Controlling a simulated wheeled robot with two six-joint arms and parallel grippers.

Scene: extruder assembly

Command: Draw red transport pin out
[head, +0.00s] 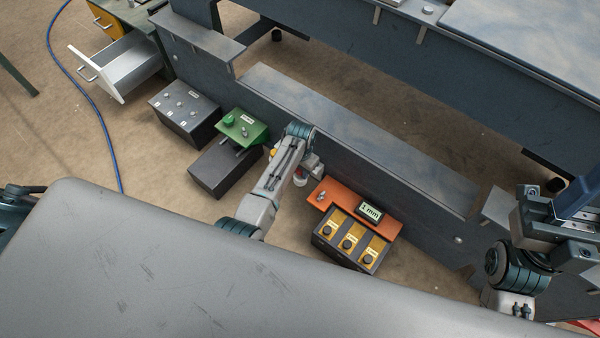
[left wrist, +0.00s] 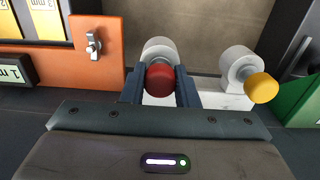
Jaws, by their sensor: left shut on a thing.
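The red transport pin (left wrist: 160,82) shows its round red cap in the left wrist view, in front of a white round boss (left wrist: 158,48). My left gripper (left wrist: 161,78) is shut on the red pin, one dark finger on each side of the cap. The pin's shaft is hidden behind the cap, so I cannot tell how deep it sits. In the head view my left gripper (head: 309,166) is beside the dark beam, largely hidden by my arm. My right gripper (head: 572,218) is at the right edge; its fingers are not clear.
A yellow-capped pin (left wrist: 263,87) sits on a second white boss to the right. An orange panel (head: 360,207) with a latch and a 1 mm display stands close by. A green block (head: 241,128) is on the other side. A long dark beam (head: 360,150) runs behind.

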